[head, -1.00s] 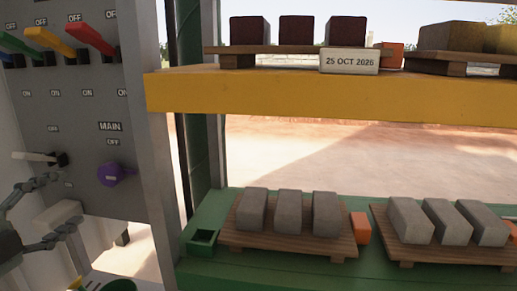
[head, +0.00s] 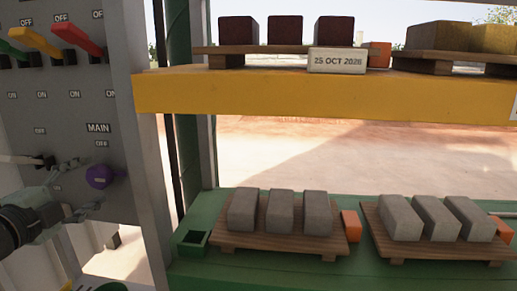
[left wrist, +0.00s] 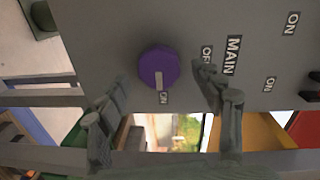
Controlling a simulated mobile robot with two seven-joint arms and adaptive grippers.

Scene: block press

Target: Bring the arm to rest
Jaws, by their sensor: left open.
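My left gripper (head: 88,188) is open at the lower left of the head view, beside the purple main knob (head: 101,177) on the grey switch panel (head: 70,120). In the left wrist view the purple knob (left wrist: 159,67) lies between and beyond the open fingers (left wrist: 160,82), with grey panel showing between knob and fingertips. Its pale mark points toward an ON label; the MAIN and OFF labels are to the right. The fingers hold nothing. Whether they touch the panel cannot be told. My right gripper is not seen.
Red (head: 80,36) and yellow (head: 42,42) levers stand above the knob, and a white lever (head: 22,160) is to its left. Right of the panel, a yellow shelf (head: 320,97) and green bed (head: 270,272) carry pallets of blocks. A grey post (head: 143,150) stands between.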

